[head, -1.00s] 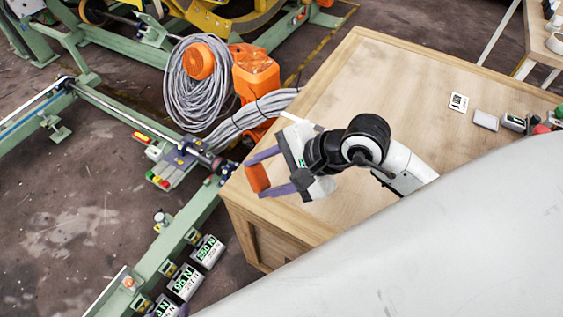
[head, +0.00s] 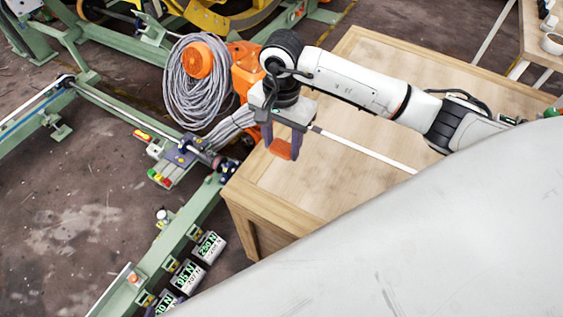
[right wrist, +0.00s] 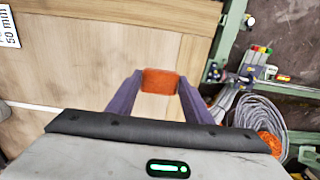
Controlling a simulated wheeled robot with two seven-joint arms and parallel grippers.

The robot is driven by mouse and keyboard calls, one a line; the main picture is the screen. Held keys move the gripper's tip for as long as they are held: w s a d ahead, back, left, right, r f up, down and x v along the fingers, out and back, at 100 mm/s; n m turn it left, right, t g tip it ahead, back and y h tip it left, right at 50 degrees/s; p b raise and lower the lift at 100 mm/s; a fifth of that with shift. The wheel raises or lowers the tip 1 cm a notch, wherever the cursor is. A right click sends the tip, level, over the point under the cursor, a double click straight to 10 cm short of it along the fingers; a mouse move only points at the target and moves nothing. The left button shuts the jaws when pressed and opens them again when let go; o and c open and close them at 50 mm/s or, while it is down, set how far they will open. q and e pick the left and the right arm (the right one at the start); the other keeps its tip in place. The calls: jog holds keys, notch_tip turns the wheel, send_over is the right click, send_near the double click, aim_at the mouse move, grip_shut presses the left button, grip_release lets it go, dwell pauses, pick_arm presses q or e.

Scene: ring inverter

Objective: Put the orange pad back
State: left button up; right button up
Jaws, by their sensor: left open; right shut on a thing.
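The orange pad (head: 281,149) is a small flat block between the purple fingers of my right gripper (head: 282,148). The gripper is shut on it and holds it over the near-left part of the wooden table (head: 330,185). In the right wrist view the pad (right wrist: 160,81) sits between both fingertips, with bare wood beyond it. My left gripper (head: 166,304) shows only as purple finger parts at the bottom edge, open, beside the labelled weight blocks. The rest of it is hidden.
A green machine rail (head: 170,250) runs along the table's left, with weight blocks (head: 187,277) beside it. A grey cable coil (head: 195,85) and orange machine part (head: 245,65) stand behind. A large pale surface (head: 430,235) hides the lower right. The table's middle is clear.

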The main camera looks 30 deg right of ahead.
aim_at(281, 146)
notch_tip(281, 146, down, 7)
jog(key=shift+f, duration=0.15)
jog(key=o, duration=1.5)
jog(key=shift+c, duration=0.2)
notch_tip(281, 146, up, 11)
jog(key=shift+f, duration=0.1)
jog(key=shift+r, duration=0.65)
jog(key=shift+a+f, duration=0.1)
jog(key=shift+a, duration=0.05)
